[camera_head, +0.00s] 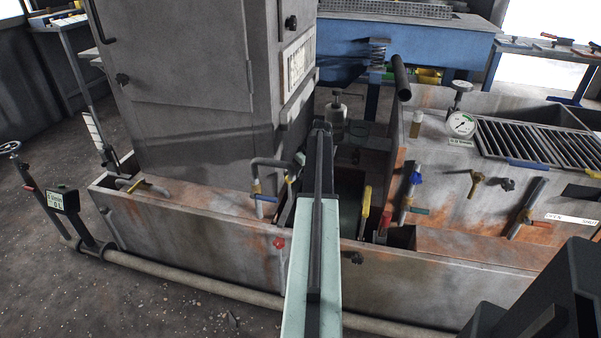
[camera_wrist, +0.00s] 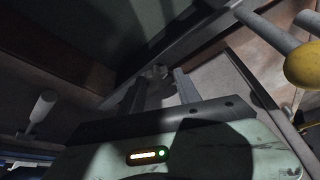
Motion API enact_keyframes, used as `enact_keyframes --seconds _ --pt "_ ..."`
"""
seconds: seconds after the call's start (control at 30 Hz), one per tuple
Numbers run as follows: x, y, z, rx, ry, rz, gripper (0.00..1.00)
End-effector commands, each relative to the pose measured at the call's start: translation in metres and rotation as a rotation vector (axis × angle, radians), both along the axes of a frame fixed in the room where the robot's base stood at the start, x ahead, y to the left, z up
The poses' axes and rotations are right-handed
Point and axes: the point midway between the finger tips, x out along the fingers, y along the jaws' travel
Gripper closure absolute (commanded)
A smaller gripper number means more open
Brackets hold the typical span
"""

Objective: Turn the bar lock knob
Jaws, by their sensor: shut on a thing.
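In the wrist view my gripper (camera_wrist: 161,82) reaches away from the camera with its two dark fingers apart. A small grey piece, which looks like the bar lock knob (camera_wrist: 160,70), sits between the fingertips, and the gripper is shut on it. The knob lies at a long grey bar or edge that runs diagonally. Its turn angle is too dark and small to read. In the head view my arm reaches forward over the machine's front tank, and the fingertips and the knob are hidden behind it.
A yellow-ended handle (camera_wrist: 303,64) is close on the right in the wrist view. In the head view a grey cabinet (camera_head: 190,70) stands left of my arm. Pipes with valves and a pressure gauge (camera_head: 462,124) are on the right.

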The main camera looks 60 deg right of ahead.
Motion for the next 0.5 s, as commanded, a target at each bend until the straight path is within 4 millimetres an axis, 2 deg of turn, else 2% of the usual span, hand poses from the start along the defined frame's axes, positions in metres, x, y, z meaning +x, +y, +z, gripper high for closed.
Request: enact_keyframes --seconds 0.2,0.5 --pt "-0.0007 0.0036 -0.0004 0.002 0.002 -0.148 1.0" --pt "0.0005 0.0045 -0.0004 0.003 0.003 -0.275 1.0"
